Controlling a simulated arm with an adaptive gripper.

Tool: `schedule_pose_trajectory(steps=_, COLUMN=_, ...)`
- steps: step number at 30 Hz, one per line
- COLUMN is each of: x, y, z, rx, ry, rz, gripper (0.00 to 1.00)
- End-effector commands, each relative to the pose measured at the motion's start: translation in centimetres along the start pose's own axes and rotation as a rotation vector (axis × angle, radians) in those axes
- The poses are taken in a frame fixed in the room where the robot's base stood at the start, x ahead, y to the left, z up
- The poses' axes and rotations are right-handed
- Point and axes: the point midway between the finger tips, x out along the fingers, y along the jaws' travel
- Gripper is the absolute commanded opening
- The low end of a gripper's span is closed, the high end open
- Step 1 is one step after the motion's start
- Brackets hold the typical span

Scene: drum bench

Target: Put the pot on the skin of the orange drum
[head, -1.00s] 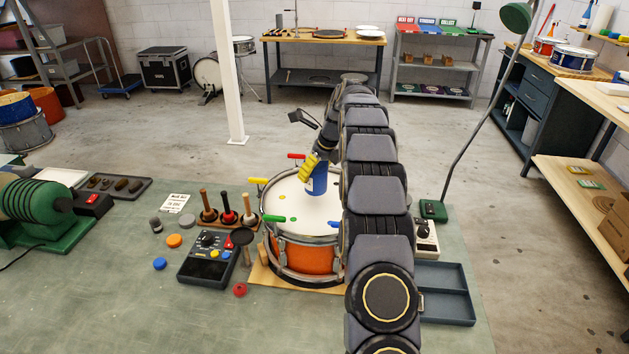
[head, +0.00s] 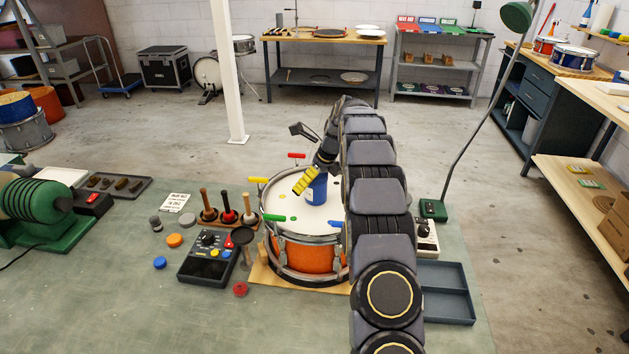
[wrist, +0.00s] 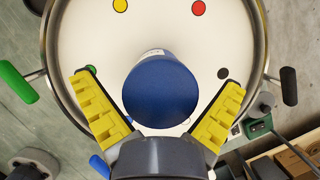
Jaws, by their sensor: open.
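The blue pot (head: 316,191) stands upright on the white skin (head: 288,205) of the orange drum (head: 303,257). In the wrist view the pot (wrist: 160,92) shows as a blue disc, with the skin (wrist: 160,25) around it. My gripper (head: 305,181) is at the pot, its yellow fingers angled down beside it. In the wrist view my gripper (wrist: 158,84) is open, with one finger on each side of the pot and a gap between each finger and the pot. My arm hides the drum's right side in the head view.
Coloured handles, such as a green one (head: 274,218) and a yellow one (head: 257,180), stick out around the drum rim. A dark control box (head: 209,257) and a rack of mallets (head: 228,216) stand left of the drum. A grey tray (head: 446,291) lies to the right.

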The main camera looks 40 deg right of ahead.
Motion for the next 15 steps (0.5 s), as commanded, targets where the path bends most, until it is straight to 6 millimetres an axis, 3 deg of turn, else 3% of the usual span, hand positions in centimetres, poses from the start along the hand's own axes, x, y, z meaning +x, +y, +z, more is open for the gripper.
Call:
schedule_pose_trajectory(steps=7, x=-1.9, y=-0.1, z=0.2, rx=0.0, ry=-0.003, rz=-0.003, gripper=0.98)
schedule_pose_trajectory(steps=15, x=-7.8, y=0.0, z=0.2, rx=-0.001, ry=-0.004, rz=-0.002, gripper=0.98)
